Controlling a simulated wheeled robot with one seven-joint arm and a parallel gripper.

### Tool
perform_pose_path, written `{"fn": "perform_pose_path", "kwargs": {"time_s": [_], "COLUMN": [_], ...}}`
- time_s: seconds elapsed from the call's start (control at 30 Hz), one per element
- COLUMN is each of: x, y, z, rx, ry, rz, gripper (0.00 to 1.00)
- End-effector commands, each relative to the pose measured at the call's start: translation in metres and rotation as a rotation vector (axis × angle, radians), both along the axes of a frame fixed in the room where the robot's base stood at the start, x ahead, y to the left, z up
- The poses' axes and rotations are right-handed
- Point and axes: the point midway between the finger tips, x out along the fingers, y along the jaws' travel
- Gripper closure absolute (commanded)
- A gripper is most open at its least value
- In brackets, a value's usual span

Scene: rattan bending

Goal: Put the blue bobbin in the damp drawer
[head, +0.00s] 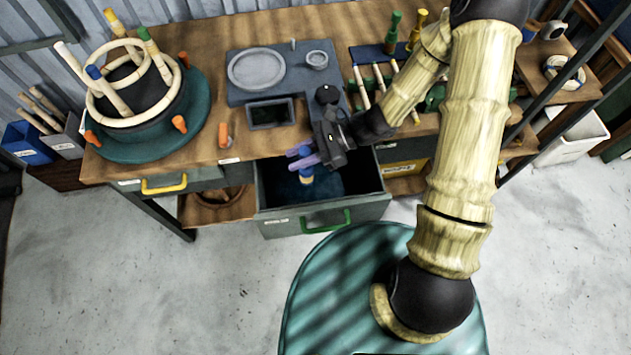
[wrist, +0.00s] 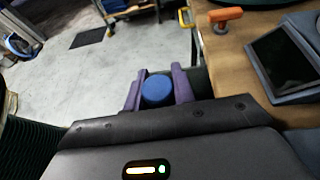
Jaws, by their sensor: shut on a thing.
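My gripper (head: 301,157), with purple fingers, is shut on the blue bobbin (head: 306,179). The bobbin hangs below the fingers, within the outline of an open grey drawer (head: 287,225) with a green handle. I cannot tell whether it touches the drawer's floor. In the wrist view, the bobbin's round blue top (wrist: 157,90) sits between the two purple fingers (wrist: 158,92). A dark teal patch lies on the drawer's floor around the bobbin. The drawer's label is too small to read.
A shut drawer with a yellow handle (head: 164,184) is at the left. On the bench above are a grey station with a round dish (head: 257,69), an orange clamp (head: 224,135) and a bending jig (head: 152,128) with rattan rings.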

Motion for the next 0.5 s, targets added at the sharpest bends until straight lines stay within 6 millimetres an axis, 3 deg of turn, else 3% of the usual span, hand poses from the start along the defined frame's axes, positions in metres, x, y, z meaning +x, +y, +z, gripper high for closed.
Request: {"fn": "perform_pose_path", "kwargs": {"time_s": [0.4,0.5], "x": [-0.001,-0.001], "y": [0.000,0.000], "z": [-0.074,-0.079], "rx": [-0.001,-0.001], "ry": [0.002,0.000], "rz": [0.000,0.001], "gripper": [1.00,1.00]}}
